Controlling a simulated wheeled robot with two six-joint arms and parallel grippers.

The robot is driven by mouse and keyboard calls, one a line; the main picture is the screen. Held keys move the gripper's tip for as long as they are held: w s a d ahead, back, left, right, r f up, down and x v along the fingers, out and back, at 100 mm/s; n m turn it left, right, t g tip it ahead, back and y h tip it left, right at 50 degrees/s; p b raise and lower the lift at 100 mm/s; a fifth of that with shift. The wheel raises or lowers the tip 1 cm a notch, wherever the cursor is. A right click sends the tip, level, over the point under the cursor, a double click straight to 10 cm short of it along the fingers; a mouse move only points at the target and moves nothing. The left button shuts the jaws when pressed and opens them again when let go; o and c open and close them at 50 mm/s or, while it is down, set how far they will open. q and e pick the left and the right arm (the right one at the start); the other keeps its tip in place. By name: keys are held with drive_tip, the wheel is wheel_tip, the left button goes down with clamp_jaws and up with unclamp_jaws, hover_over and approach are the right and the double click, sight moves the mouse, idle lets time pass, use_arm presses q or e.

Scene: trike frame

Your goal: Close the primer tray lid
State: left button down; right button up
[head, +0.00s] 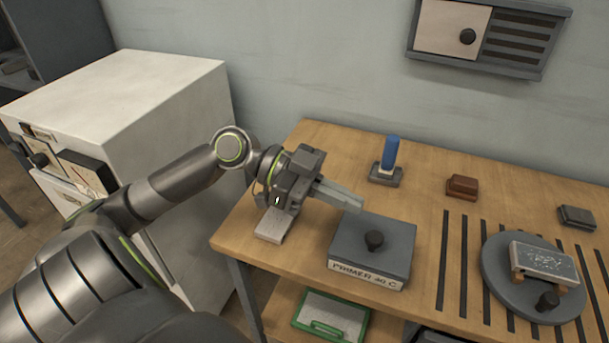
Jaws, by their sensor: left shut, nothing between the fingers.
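The primer tray (367,278) is a box near the front edge of the wooden bench, with a "PRIMER 40 C" label on its front. Its dark grey lid (395,238) lies flat across the top, with a round black knob in the middle, and no gap shows on the visible sides. My left gripper (356,204) is shut and empty. Its fingertips point right, at the back left edge of the lid in the picture; I cannot tell whether they touch it. My right gripper is out of view.
A light grey block (270,233) lies left of the tray, below my gripper. A blue-handled tool (390,153) stands behind, beside a brown block (462,186). Dark slots and a round turntable (500,270) bearing a metal piece are to the right. A white cabinet (150,95) stands left.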

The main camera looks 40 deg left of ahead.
use_arm(q)
drive_tip(key=p+v, duration=0.3)
drive_tip(key=v, duration=0.4)
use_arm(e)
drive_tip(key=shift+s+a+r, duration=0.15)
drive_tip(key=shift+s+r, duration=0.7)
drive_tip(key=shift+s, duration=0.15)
